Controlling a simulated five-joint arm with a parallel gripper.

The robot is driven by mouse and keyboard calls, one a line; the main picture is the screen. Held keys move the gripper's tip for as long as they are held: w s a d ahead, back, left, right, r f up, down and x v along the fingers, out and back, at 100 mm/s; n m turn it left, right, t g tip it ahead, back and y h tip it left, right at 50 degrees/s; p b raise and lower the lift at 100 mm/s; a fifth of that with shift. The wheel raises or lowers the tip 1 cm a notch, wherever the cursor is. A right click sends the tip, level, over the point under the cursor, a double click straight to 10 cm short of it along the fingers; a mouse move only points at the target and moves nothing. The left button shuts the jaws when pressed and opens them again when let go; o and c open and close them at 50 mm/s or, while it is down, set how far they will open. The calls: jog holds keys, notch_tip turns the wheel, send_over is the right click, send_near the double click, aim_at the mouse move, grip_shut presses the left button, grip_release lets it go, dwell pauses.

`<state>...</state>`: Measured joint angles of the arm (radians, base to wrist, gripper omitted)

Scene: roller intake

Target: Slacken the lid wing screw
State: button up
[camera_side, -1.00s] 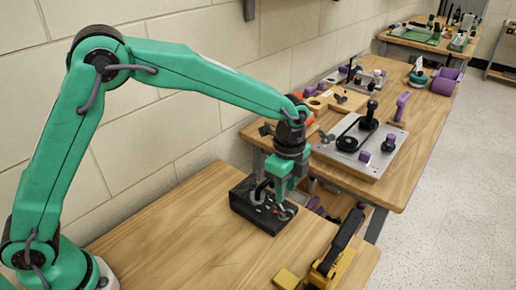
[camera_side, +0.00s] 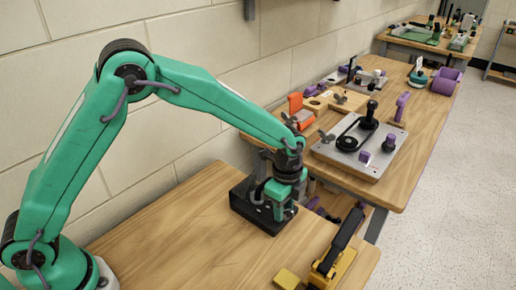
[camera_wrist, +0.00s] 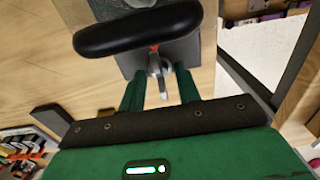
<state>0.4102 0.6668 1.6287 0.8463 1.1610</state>
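The black box (camera_side: 243,207) stands on the near wooden table in the side view, with a curved handle on its top. My gripper (camera_side: 281,213) is low over the right part of the box, and its fingers hide that part of the top. In the wrist view a grey wing screw (camera_wrist: 157,76) with a red spot by it lies between the two green fingers of my gripper (camera_wrist: 160,84). The fingers look apart, with gaps beside the screw. A thick black bar (camera_wrist: 135,28), probably the handle, hides part of the box top (camera_wrist: 180,52).
A yellow device with a black lever (camera_side: 335,250) and a yellow block (camera_side: 286,278) are at the near table's front. A second table holds a grey plate with knobs (camera_side: 350,160) and an orange part (camera_side: 300,112). The near table's left part is clear.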

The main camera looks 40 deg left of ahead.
grip_shut()
